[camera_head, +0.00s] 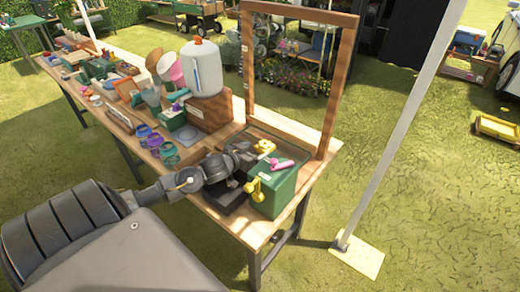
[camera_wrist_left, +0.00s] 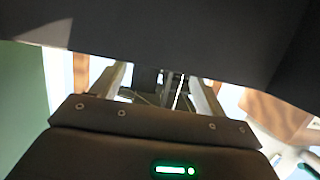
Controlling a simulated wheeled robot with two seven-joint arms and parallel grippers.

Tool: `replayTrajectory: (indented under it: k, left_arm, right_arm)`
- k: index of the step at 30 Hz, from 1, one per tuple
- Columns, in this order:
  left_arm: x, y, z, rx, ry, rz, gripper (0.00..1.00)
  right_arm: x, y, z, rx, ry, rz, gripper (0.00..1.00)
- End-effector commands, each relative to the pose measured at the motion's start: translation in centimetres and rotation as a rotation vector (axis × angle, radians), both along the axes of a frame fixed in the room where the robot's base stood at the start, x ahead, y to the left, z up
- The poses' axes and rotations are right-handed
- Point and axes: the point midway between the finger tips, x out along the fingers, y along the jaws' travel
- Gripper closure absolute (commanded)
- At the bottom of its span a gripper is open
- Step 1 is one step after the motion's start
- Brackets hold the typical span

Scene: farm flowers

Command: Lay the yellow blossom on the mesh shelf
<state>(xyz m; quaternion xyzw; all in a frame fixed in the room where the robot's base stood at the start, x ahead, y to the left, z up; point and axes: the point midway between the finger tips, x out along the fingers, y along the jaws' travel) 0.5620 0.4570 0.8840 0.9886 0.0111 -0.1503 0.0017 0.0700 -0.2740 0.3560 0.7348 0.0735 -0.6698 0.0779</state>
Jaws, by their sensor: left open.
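A yellow blossom-like thing (camera_head: 265,146) lies at the back of the green box (camera_head: 283,190) on the near end of the table. A second yellow piece (camera_head: 257,189) is at the box's left front edge; I cannot tell which is the blossom. My left gripper (camera_head: 246,160) is open beside the box's left side, close to both yellow pieces. In the left wrist view its two fingers (camera_wrist_left: 160,88) stand apart, with no yellow thing visible between them. I cannot clearly make out the mesh shelf. My right gripper is not in view.
A pink tool (camera_head: 281,164) lies on the green box. A wooden frame (camera_head: 345,85) stands upright behind it. A white-grey tank (camera_head: 201,68) and several coloured jars (camera_head: 157,145) stand further left along the table (camera_head: 235,228). A white pole (camera_head: 398,120) stands to the right.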

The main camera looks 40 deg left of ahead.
Motion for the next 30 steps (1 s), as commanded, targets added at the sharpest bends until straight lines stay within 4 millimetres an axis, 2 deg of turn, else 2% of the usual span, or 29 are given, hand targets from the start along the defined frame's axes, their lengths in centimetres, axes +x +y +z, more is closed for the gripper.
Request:
replayTrajectory:
  k: [3, 9, 26, 30]
  left_arm:
    - [-1.8, -0.1, 0.4, 0.001, 0.001, -0.003, 0.26]
    - [-3.2, -0.1, 1.0, 0.001, 0.0, 0.0, 0.26]
    - [-3.3, -0.1, 1.1, 0.0, -0.001, 0.0, 0.26]
    - [-3.3, -0.1, 2.3, 0.0, -0.002, 0.0, 0.26]
  right_arm:
    - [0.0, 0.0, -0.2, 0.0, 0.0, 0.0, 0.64]
    - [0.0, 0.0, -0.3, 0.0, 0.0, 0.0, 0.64]
    - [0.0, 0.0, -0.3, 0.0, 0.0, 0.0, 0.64]
    - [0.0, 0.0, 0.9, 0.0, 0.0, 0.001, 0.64]
